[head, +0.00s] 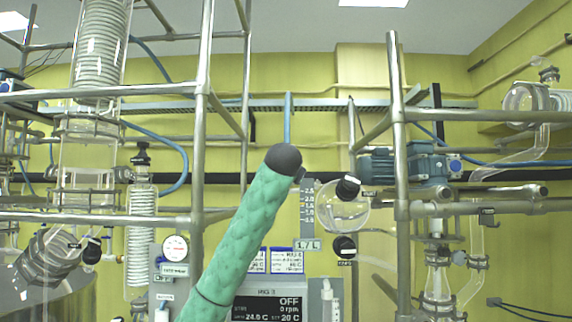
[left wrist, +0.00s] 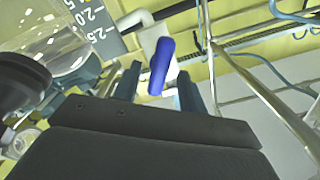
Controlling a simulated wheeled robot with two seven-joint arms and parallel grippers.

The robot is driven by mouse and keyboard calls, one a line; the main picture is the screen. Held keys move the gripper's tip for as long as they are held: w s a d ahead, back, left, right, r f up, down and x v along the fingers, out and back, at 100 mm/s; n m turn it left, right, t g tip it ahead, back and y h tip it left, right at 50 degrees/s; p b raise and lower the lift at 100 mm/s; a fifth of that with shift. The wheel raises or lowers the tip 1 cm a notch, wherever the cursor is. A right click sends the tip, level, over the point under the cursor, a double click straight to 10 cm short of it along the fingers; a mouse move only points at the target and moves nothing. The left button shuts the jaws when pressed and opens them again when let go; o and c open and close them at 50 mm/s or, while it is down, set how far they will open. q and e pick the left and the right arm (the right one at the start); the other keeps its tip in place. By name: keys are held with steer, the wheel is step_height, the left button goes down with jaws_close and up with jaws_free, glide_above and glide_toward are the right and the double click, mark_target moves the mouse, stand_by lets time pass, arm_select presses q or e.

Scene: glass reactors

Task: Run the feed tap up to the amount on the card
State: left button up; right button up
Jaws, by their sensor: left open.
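My left gripper (left wrist: 158,78) is open in the left wrist view, its two dark fingers well apart. A blue lever (left wrist: 161,62) on a white fitting (left wrist: 148,35) shows between the fingertips, with gaps on both sides; I cannot tell how deep it sits. In the head view my green left forearm rises in the middle, and its dark end hides the gripper and lever. A grey scale plate (head: 308,205) with litre marks stands beside a round glass vessel (head: 343,214). The small card (head: 307,244) below reads roughly "1./L"; its second digit is unclear. My right gripper is out of view.
Steel frame posts (head: 399,150) and rails stand on both sides. Black knobs (head: 348,187) sit above and below the round vessel. A controller display (head: 268,308) reads OFF, 0 rpm. Coiled glassware (head: 100,45) stands at left, and more glassware (head: 437,275) at right.

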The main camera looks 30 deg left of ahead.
arm_select(q)
steer(key=shift+p+x, duration=0.35)
steer(key=shift+x, duration=0.5)
steer(key=c, duration=0.9)
steer(key=shift+o, duration=0.2)
